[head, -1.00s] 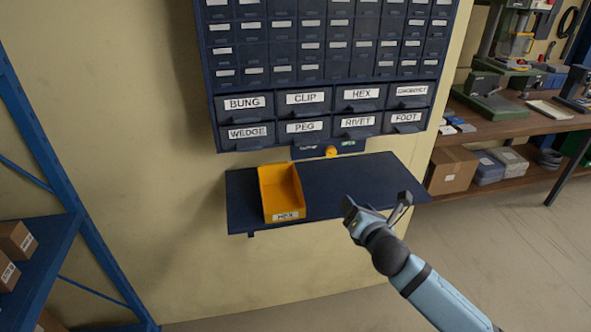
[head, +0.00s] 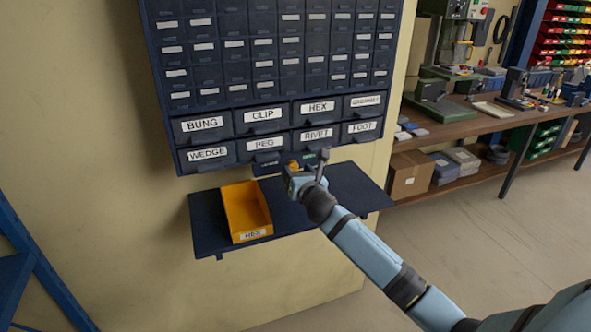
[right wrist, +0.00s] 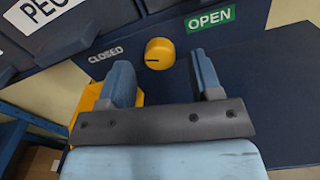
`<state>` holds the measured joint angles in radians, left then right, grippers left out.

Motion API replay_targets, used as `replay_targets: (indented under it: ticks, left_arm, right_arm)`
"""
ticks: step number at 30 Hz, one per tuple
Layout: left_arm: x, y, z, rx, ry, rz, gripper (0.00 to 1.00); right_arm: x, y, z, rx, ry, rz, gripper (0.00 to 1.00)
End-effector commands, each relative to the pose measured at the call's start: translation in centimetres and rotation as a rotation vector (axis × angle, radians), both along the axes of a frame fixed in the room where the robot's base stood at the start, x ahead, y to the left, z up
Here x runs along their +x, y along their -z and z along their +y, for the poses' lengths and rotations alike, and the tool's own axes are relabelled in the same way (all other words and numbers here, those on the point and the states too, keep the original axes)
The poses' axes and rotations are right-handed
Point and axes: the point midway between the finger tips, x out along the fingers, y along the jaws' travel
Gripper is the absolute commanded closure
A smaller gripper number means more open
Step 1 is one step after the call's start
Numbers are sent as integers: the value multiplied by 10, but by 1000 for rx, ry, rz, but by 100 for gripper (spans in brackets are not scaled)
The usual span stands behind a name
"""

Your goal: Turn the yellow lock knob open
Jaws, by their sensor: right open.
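The yellow lock knob (right wrist: 160,53) sits on a dark plate under the drawers, between a "CLOSED" marking (right wrist: 106,52) on its left and a green "OPEN" label (right wrist: 210,18) on its right. Its dark slot points toward the "CLOSED" side. In the head view the knob (head: 294,165) shows just beyond my right gripper (head: 308,172). In the right wrist view my right gripper (right wrist: 165,82) is open, its two fingers apart, with the knob ahead between their lines. No contact with the knob can be seen. My left gripper is out of view.
A dark drawer cabinet (head: 262,96) with labelled drawers hangs above. A dark shelf (head: 205,228) below carries a yellow bin (head: 246,210) marked "HEX". A brown workbench (head: 470,125) stands to the right. A blue rack (head: 40,265) is at left.

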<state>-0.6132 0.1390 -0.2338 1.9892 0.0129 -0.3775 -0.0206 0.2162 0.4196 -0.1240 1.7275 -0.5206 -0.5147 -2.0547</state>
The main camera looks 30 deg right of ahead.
Motion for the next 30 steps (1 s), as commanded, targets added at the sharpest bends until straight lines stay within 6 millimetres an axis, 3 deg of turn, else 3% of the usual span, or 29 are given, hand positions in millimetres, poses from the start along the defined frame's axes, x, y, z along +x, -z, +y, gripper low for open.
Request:
replay_targets:
  ticks: [4,13,14,20,30]
  left_arm:
    - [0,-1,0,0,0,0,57]
    - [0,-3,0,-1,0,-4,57]
    - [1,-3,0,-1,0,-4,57]
    - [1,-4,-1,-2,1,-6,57]
    - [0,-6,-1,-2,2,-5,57]
  right_arm:
    - [11,0,-3,1,0,0,42]
    - [13,0,-3,1,0,0,42]
    - [13,0,-3,1,0,0,44]
    - [13,0,-3,1,0,0,90]
    - [13,0,-3,35,0,-8,91]
